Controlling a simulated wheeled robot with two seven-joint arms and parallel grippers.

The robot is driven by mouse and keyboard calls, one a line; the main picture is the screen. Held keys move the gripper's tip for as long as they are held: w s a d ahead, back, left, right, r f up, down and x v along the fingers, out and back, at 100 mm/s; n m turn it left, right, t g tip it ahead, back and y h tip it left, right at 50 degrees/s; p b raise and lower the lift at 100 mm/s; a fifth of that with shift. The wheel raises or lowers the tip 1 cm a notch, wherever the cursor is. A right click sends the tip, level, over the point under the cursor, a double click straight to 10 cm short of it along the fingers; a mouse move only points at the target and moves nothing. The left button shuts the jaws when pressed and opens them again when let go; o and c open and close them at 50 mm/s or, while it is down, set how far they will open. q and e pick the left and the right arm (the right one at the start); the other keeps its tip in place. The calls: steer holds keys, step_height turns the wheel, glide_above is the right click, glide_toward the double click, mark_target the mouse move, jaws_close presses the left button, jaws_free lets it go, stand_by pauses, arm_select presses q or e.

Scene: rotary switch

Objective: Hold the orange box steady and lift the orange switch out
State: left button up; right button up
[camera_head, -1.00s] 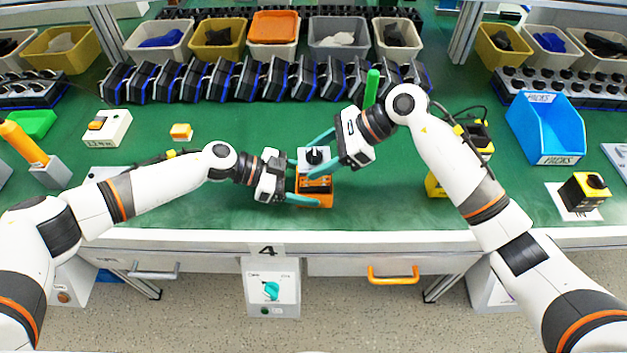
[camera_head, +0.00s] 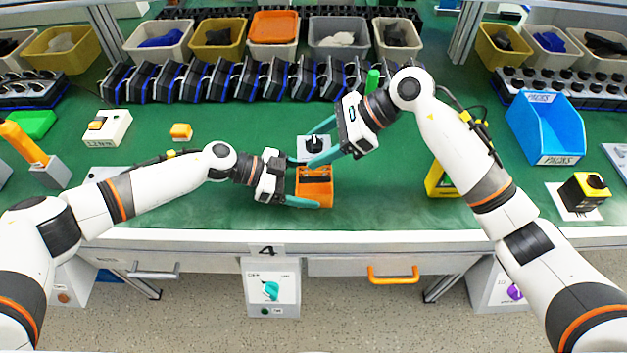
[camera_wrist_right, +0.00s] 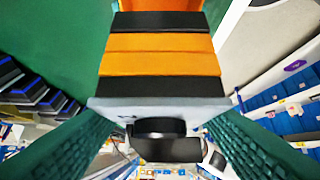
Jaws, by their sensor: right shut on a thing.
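The orange box (camera_head: 314,194) stands on the green table near its front edge, its dark opening showing. My left gripper (camera_head: 299,184) has its teal fingers at the back and front sides of the box and is shut on it; the back finger is partly hidden. My right gripper (camera_head: 313,148) is shut on the switch (camera_head: 314,143), which has a grey plate and black knob, and holds it above the box. The right wrist view shows the switch's orange and black striped body (camera_wrist_right: 160,60) between the teal fingers, with part of the orange box (camera_wrist_right: 160,4) beyond.
A row of black and blue units (camera_head: 260,80) runs behind. A yellow stand (camera_head: 440,180) is right of the box, and a blue bin (camera_head: 545,128) farther right.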

arm_select(q)
steer(key=o, duration=0.3)
